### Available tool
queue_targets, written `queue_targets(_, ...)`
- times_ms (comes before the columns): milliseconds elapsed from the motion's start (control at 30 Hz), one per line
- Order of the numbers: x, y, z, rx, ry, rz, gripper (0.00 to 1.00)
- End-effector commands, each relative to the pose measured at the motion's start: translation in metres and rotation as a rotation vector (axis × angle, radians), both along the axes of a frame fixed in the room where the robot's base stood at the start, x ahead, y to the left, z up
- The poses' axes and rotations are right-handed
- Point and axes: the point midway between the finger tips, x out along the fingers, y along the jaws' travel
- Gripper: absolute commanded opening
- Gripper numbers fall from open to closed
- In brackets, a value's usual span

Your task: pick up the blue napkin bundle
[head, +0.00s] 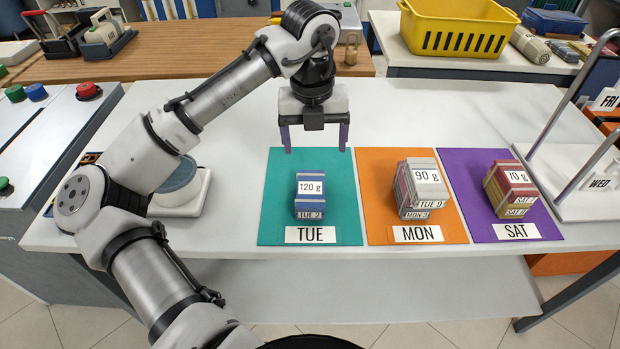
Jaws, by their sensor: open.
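The blue napkin bundle (310,190) sits on the teal mat (285,222) marked TUE. It carries a white "120 g" label on top and a "TUE 2" tag in front. My gripper (315,150) is open and empty, with its fingers pointing down. In the picture it is just above and behind the bundle, apart from it. The fingers look wider apart than the bundle. How high the fingertips are over the table is hard to tell.
Right of it, grey and red bundles (422,188) lie on an orange mat (380,190) marked MON. Red and tan bundles (511,189) lie on a purple mat (460,165) marked SAT. A round scale (180,190) stands left. A metal rack (570,95) stands right.

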Motion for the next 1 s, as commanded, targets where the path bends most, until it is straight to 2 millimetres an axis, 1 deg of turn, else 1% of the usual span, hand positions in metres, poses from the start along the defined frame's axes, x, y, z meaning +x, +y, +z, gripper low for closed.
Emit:
queue_targets(33,-0.003,0.005,-0.004,0.027,0.03,-0.015,0.82)
queue_targets(100,-0.006,0.009,-0.012,0.045,0.054,-0.031,0.82)
queue_targets(167,-0.007,0.01,-0.021,0.048,0.06,-0.033,0.82)
queue_targets(300,-0.007,0.009,-0.05,0.045,0.058,-0.033,0.82)
queue_targets(433,-0.007,0.009,-0.073,0.045,0.056,-0.033,0.82)
queue_targets(533,-0.007,0.009,-0.085,0.044,0.055,-0.034,0.82)
queue_targets(767,-0.005,0.009,-0.1,0.043,0.054,-0.033,0.82)
queue_targets(1000,-0.002,0.009,-0.135,0.043,0.054,-0.032,0.82)
